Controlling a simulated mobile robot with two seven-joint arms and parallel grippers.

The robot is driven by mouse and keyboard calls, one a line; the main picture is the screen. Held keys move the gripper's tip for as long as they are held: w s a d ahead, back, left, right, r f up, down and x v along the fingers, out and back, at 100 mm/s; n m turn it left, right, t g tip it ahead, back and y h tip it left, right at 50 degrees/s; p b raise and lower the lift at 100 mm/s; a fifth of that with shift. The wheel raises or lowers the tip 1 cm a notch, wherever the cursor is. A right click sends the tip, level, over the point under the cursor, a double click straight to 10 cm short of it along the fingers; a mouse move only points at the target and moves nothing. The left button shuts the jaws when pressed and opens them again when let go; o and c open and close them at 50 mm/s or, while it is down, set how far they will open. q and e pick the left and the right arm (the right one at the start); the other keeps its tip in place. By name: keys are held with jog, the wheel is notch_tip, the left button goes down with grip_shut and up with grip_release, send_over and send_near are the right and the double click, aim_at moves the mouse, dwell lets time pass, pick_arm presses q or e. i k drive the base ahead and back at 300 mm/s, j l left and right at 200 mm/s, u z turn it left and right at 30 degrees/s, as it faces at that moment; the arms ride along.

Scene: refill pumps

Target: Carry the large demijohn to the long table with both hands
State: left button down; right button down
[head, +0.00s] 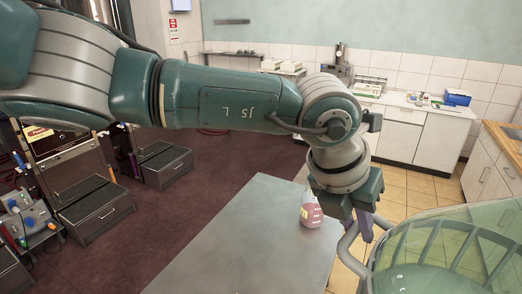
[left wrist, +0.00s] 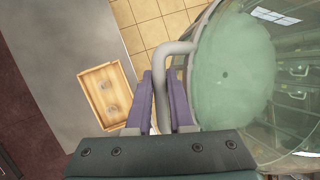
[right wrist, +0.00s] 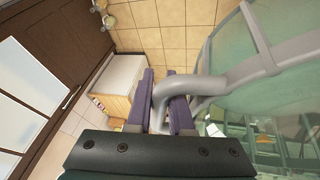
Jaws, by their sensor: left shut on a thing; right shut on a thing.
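The large demijohn (head: 440,255) is a big pale green glass vessel, cut off by the lower right edge in the head view. Its grey handle (head: 348,246) sits in my left gripper (head: 368,225), which is shut around it. The left wrist view shows the purple fingers on either side of this handle (left wrist: 165,85). In the right wrist view, my right gripper (right wrist: 160,105) is shut on another grey handle (right wrist: 215,88) of the demijohn (right wrist: 270,75). The right gripper is outside the head view. A long grey table (head: 235,235) lies left of the demijohn.
A bottle with pink liquid (head: 311,212) stands on the grey table near its right edge. White counters (head: 400,130) line the back wall. Black drawer units (head: 165,165) stand at left.

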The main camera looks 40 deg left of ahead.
aim_at(284, 265)
jog(key=i+j+u, duration=0.8)
jog(key=i+u, duration=0.25)
jog(key=i, duration=0.2)
